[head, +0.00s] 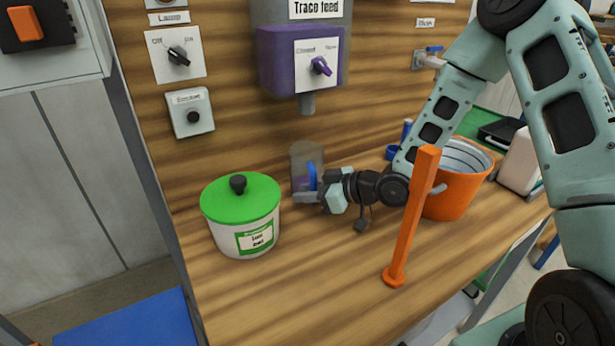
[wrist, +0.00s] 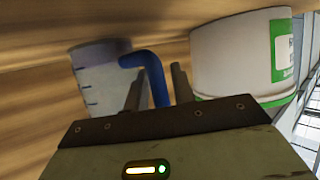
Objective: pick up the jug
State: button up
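The jug (head: 303,157) is a see-through grey vessel with a blue handle (head: 312,178). It stands on the wooden bench below the purple feed unit, partly hidden by my gripper. In the wrist view the jug (wrist: 98,72) shows dark level marks, and its blue handle (wrist: 152,72) rises between my two fingers. My gripper (head: 306,196) reaches in low from the right. Its fingers, seen in the wrist view (wrist: 158,88), stand apart on either side of the handle, with a small gap visible, and do not appear closed on it.
A white tub with a green lid (head: 240,212) stands close left of my gripper. An orange post (head: 410,225) and an orange bucket (head: 455,190) are to the right. The purple feed unit (head: 275,62) hangs above the jug.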

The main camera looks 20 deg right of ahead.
jog(key=shift+a, duration=0.1)
jog(key=shift+c, duration=0.4)
grip_shut()
